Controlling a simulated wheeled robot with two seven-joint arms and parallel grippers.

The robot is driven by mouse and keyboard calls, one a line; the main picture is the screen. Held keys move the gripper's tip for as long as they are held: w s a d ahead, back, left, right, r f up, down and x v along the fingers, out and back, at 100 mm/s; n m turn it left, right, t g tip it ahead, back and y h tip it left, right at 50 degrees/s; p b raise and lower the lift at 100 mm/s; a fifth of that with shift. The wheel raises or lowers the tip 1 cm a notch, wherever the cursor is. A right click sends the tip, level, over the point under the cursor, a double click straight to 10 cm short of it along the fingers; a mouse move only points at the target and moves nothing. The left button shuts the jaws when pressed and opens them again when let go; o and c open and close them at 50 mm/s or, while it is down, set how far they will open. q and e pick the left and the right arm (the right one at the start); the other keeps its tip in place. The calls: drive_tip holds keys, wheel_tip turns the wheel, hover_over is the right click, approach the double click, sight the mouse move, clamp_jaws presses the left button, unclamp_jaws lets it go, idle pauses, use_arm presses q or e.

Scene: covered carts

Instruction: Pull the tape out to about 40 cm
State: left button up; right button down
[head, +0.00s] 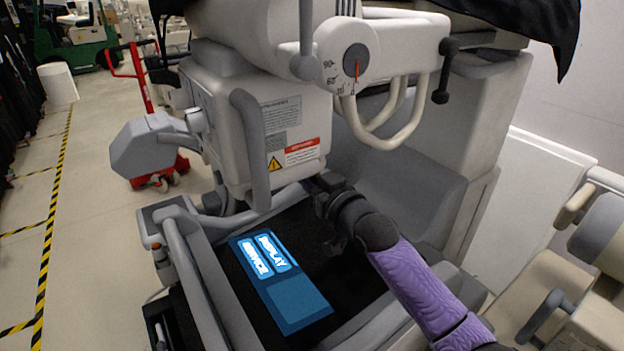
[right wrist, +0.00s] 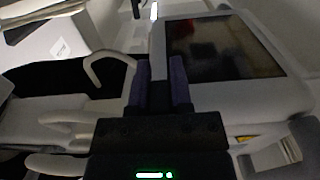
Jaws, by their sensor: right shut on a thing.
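My right gripper (head: 318,186) is at the lower right corner of the white collimator box (head: 215,110), its arm coming in from the lower right. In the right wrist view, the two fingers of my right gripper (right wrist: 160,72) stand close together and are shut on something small. It sits where a tape end could be, but the fingers hide most of it. I cannot make out a drawn-out length of tape in either view. My left gripper is not in view.
Below the box is a dark tray with a blue display panel (head: 275,275), bordered by a grey rail (head: 195,265). A grey handle (head: 250,150) is on the box. A curved white handle (head: 385,130) hangs above my arm. A beige cart (head: 580,270) stands at the right.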

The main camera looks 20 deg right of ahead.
drive_tip(key=shift+f, duration=0.1)
wheel_tip(320, 180, down, 15)
drive_tip(key=b, duration=0.9)
drive_tip(key=c, duration=0.5)
unclamp_jaws()
